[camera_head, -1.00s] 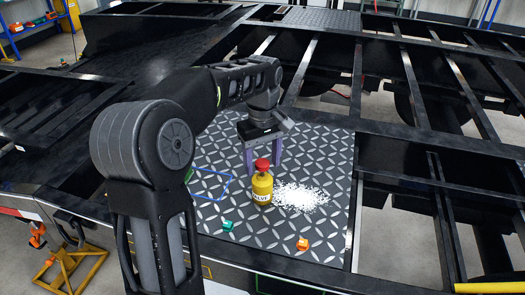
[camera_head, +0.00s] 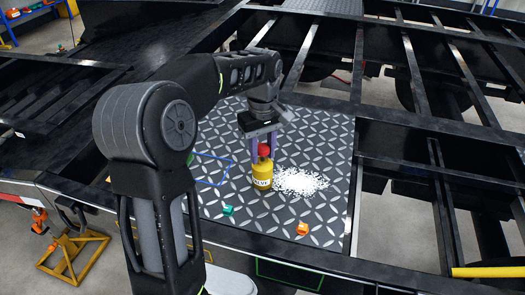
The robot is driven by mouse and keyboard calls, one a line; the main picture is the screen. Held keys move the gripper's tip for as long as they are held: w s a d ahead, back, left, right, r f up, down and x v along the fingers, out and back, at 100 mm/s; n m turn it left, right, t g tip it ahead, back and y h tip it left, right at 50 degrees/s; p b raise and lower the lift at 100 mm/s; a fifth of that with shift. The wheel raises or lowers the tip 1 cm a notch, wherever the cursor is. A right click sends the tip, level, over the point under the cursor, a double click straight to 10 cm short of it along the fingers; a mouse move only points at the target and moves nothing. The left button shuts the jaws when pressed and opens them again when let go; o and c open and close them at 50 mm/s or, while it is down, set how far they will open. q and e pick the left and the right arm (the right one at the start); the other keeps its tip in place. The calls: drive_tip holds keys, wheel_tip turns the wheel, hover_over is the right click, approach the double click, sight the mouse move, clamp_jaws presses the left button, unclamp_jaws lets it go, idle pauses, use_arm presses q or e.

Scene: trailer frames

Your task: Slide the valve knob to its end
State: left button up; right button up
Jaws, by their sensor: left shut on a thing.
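The yellow valve bottle (camera_head: 262,176) stands upright on the diamond-patterned metal plate (camera_head: 320,131). Its red knob (camera_head: 264,150) is at the top. My left gripper (camera_head: 263,151) comes from above and behind, its purple fingers on either side of the red knob and shut on it. The fingers partly cover the knob's sides. My right gripper is not in view.
White granules (camera_head: 300,182) lie right of the bottle. A green piece (camera_head: 228,210) and an orange piece (camera_head: 302,228) lie in front on the plate. A blue outline (camera_head: 213,183) is at the left. Open frame beams lie to the right.

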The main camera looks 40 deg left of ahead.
use_arm(q)
clamp_jaws()
